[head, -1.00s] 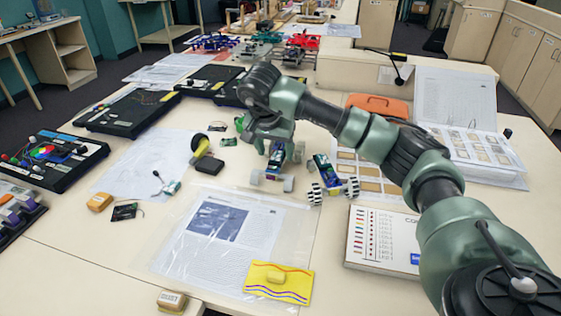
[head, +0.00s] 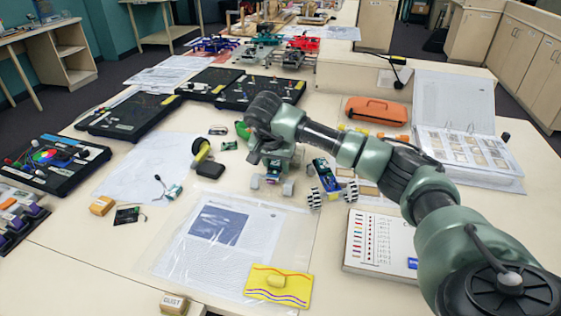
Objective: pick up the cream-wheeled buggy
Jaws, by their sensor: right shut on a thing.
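The cream-wheeled buggy (head: 273,179), a small buggy with pale wheels and a green board, is near the middle of the table in the head view. My right gripper (head: 271,163) reaches down over it from above and is shut on it. The arm and gripper hide much of the buggy's top. I cannot tell whether its wheels touch the table. My left gripper is not in view.
A second buggy with dark-and-white wheels (head: 325,182) stands close on the right. A yellow-and-black wheel part (head: 200,152) lies left. A plastic-sleeved sheet (head: 240,240) is in front.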

